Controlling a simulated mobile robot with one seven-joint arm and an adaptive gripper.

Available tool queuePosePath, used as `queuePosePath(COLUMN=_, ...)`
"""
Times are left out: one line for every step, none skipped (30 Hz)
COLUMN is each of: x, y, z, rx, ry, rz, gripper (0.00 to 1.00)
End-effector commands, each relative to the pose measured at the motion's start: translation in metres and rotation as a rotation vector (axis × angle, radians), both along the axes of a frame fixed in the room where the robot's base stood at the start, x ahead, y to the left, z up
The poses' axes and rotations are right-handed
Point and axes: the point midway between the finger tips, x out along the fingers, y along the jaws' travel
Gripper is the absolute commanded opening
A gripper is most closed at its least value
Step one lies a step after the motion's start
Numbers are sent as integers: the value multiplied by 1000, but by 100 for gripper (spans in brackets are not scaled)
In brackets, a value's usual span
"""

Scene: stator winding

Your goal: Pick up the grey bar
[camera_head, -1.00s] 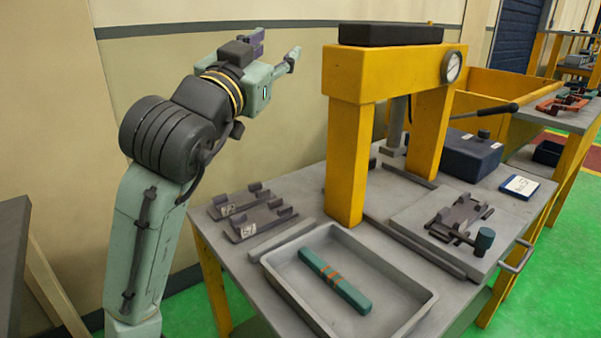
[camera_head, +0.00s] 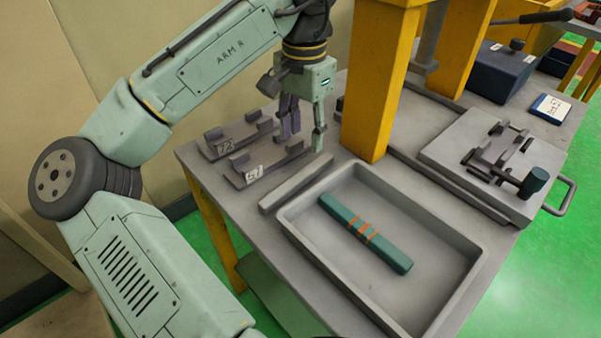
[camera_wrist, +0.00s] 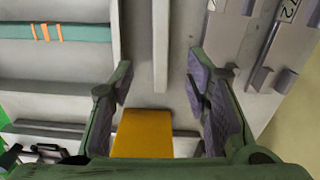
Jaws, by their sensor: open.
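The grey bar (camera_head: 296,186) lies flat on the table, along the left outer side of the grey tray. In the wrist view the grey bar (camera_wrist: 160,42) runs lengthwise down the middle, between the finger lines. My gripper (camera_head: 304,140) points down above the table, past the far end of the bar and near the fixture plates. In the wrist view my gripper (camera_wrist: 160,76) is open, fingers wide apart, with nothing held. The exact height above the bar is hard to tell.
The tray (camera_head: 440,312) holds a teal bar (camera_head: 340,215) with orange bands. Two bracket plates (camera_head: 270,163) lie left of the bar. A yellow press post (camera_head: 372,100) stands close to the right of my gripper. A fixture (camera_head: 500,150) sits at the right.

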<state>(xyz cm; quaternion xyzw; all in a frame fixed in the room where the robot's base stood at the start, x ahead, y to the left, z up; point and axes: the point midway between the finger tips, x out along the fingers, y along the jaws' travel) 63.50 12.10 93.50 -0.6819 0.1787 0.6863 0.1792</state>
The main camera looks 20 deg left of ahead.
Motion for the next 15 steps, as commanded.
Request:
queuePosePath(x=0, y=0, z=-10, rx=-2, ry=2, rz=-2, gripper=43)
queuePosePath(x=0, y=-1, z=-15, rx=-4, ry=2, rz=-3, gripper=43)
queuePosePath(x=0, y=-1, z=-22, rx=-4, ry=0, rz=-3, gripper=43)
queuePosePath(x=0, y=-1, z=-27, rx=-4, ry=0, rz=-3, gripper=43)
queuePosePath(x=0, y=-1, z=-31, rx=-5, ry=-1, rz=-3, gripper=43)
queuePosePath(x=0, y=-1, z=-36, rx=-4, ry=-1, rz=-3, gripper=43)
queuePosePath(x=0, y=-1, z=-39, rx=-5, ry=-2, rz=-3, gripper=43)
queuePosePath(x=0, y=-1, z=-41, rx=-4, ry=-3, rz=-3, gripper=43)
queuePosePath(x=0, y=-1, z=-44, rx=-3, ry=-3, rz=-3, gripper=43)
queuePosePath(x=0, y=-1, z=-45, rx=-3, ry=-3, rz=-3, gripper=43)
queuePosePath(x=0, y=0, z=-47, rx=-2, ry=-3, rz=-2, gripper=43)
queuePosePath(x=0, y=0, z=-50, rx=-2, ry=-4, rz=-2, gripper=43)
queuePosePath(x=0, y=1, z=-52, rx=-3, ry=-4, rz=-1, gripper=43)
queuePosePath(x=-1, y=1, z=-56, rx=-3, ry=-3, rz=-1, gripper=43)
queuePosePath(x=-2, y=2, z=-62, rx=-2, ry=-2, rz=-2, gripper=43)
